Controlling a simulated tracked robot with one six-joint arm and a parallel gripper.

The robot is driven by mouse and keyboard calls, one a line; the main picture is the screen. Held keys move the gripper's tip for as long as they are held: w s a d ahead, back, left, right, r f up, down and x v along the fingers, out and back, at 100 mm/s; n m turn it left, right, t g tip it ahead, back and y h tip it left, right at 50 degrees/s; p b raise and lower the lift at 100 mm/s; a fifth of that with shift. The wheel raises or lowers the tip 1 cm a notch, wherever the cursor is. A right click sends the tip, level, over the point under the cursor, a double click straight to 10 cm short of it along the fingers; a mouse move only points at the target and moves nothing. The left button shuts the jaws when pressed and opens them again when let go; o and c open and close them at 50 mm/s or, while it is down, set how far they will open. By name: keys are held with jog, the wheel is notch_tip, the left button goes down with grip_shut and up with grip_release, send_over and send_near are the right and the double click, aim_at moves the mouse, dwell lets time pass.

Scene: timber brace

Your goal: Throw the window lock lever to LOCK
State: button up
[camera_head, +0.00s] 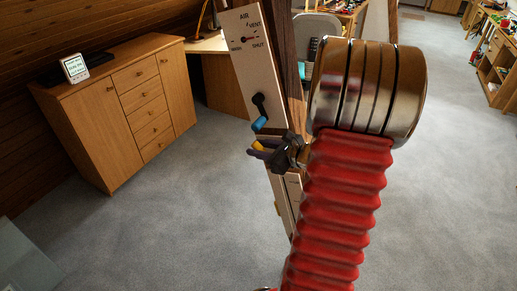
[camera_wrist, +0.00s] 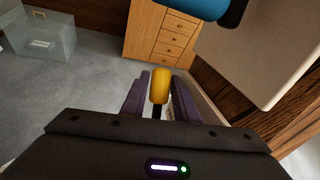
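A lever with a yellow handle (camera_head: 258,146) shows low on the timber brace, at my gripper. My gripper (camera_head: 260,149) has purple fingers, one on each side of this handle. In the wrist view, the yellow handle (camera_wrist: 160,85) stands between the fingertips (camera_wrist: 161,88), very close to both. I cannot tell whether the fingers press on it. The lever's base and any LOCK marking are hidden by my gripper and arm, so I cannot confirm by label that this is the window lock lever.
Just above is a blue-handled lever (camera_head: 260,123) on a pale panel (camera_head: 246,73) marked AIR, VENT and SHUT; its blue handle (camera_wrist: 195,7) is close in the wrist view. A wooden cabinet (camera_head: 120,100) stands at left. The grey carpet (camera_head: 190,210) between is clear.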

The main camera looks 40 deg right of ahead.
grip_shut()
